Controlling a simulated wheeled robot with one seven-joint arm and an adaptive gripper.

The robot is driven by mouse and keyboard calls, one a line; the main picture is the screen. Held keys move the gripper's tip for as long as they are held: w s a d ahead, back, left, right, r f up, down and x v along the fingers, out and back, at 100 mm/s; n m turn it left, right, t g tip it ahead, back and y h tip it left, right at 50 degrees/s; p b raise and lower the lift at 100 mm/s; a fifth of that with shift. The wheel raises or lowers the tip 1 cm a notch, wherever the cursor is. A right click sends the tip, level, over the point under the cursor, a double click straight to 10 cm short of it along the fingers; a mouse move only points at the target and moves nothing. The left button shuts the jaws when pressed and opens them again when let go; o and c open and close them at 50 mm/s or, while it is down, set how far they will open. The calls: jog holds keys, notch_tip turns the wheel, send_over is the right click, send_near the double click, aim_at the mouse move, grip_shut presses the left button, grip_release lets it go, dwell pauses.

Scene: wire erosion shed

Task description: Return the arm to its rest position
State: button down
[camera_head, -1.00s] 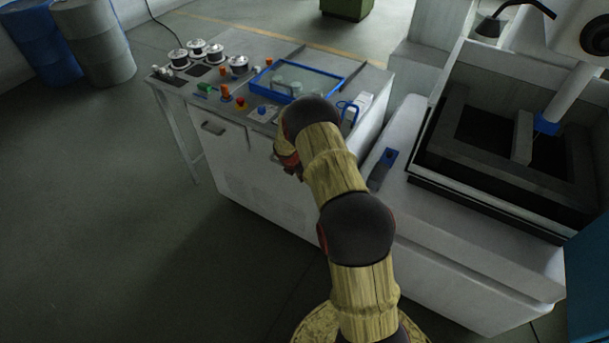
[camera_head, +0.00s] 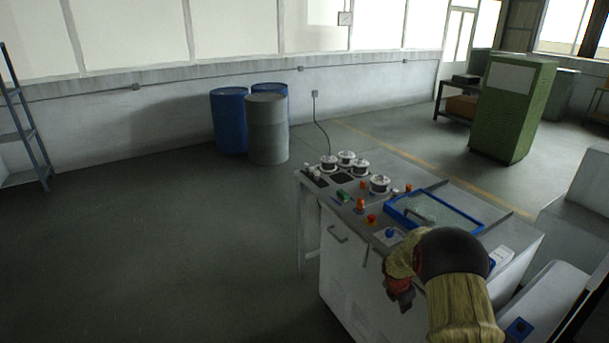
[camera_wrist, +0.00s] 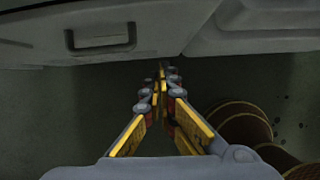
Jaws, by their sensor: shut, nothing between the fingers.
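My arm, in yellow-brown sleeves with dark joints, rises at the lower right of the head view. Its wrist bends down in front of the white cabinet bench (camera_head: 345,262). In the wrist view my gripper (camera_wrist: 162,72) is shut, its yellow-edged fingers together with nothing between them. It points at the gap under the cabinet, with the floor (camera_wrist: 60,120) below. A drawer handle (camera_wrist: 100,38) shows ahead of it at the upper left. In the head view my fingertips are not clearly seen.
On the bench stand wire spools (camera_head: 379,184), small knobs and a blue-rimmed tray (camera_head: 400,219). The white machine (camera_head: 545,290) is close on the right. Drums (camera_head: 267,130) and a green cabinet (camera_head: 512,105) stand farther back. The floor on the left is clear.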

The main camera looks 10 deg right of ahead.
jog(key=s+a+r+m+g+y, duration=0.1)
jog(key=s+a+r+m+g, duration=0.2)
jog(key=s+m, duration=0.8)
jog(key=s+a+r+m+t+y+b, duration=0.1)
jog(key=s+a+r+m, duration=0.4)
jog(key=s+a+r, duration=0.6)
jog(key=s+a+r+m+t+y+b, duration=0.2)
jog(key=s+a+r+m+t+b, duration=0.2)
jog(key=s+a+r, duration=0.7)
notch_tip(320, 180, up, 7)
jog(key=s+m+t, duration=0.2)
jog(key=shift+s+a+b, duration=0.3)
jog(key=shift+s+a, duration=0.1)
